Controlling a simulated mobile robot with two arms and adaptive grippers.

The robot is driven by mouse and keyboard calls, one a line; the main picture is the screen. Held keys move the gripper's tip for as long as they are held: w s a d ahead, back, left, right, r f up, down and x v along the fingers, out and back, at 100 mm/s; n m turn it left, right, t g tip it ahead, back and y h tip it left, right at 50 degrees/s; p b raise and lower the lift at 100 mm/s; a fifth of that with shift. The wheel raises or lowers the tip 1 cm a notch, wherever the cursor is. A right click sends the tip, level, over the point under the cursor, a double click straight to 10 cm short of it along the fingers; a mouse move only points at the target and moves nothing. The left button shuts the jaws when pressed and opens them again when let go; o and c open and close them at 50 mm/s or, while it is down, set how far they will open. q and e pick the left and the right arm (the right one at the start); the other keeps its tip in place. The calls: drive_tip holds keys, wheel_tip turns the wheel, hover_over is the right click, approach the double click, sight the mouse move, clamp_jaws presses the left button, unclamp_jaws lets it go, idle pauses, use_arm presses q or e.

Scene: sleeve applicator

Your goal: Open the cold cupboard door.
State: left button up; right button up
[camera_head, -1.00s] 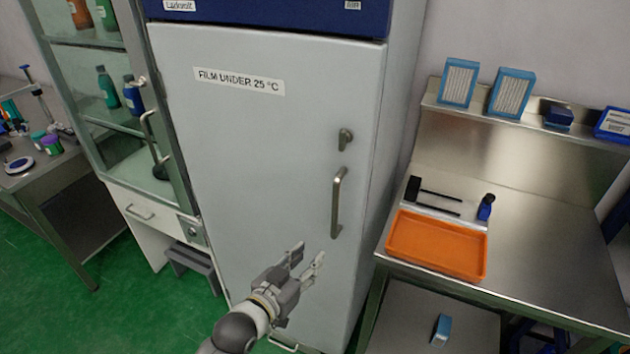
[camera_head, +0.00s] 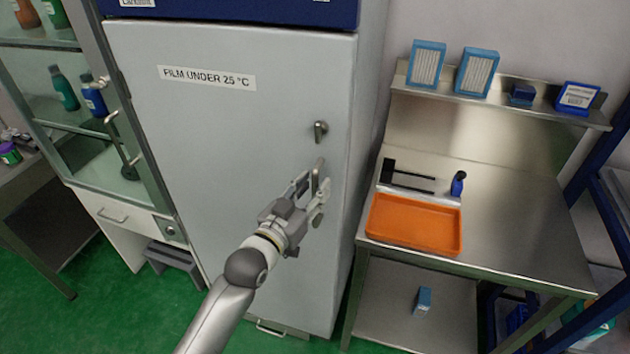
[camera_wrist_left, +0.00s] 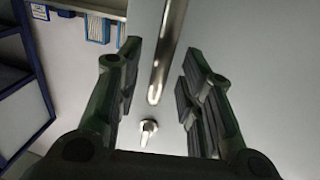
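The cold cupboard door (camera_head: 215,200) is a tall light grey panel labelled "FILM UNDER 25 °C", and it is shut. Its vertical metal bar handle (camera_head: 322,178) is near the right edge, partly hidden by my gripper. A small latch (camera_head: 320,130) sits above the handle. My left gripper (camera_head: 311,192) is open at the handle, with a finger on each side of it. In the left wrist view, the bar handle (camera_wrist_left: 168,50) runs between the two spread fingers, with gaps on both sides. The latch (camera_wrist_left: 148,130) shows there too. My right gripper is out of view.
A steel bench with an orange tray (camera_head: 412,224) stands to the right of the cupboard. A glass-door cabinet (camera_head: 95,125) stands to the left, with a grey step stool (camera_head: 172,258) by its base. Green floor shows at lower left.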

use_arm(q)
drive_tip(key=shift+x, duration=0.75)
clamp_jaws()
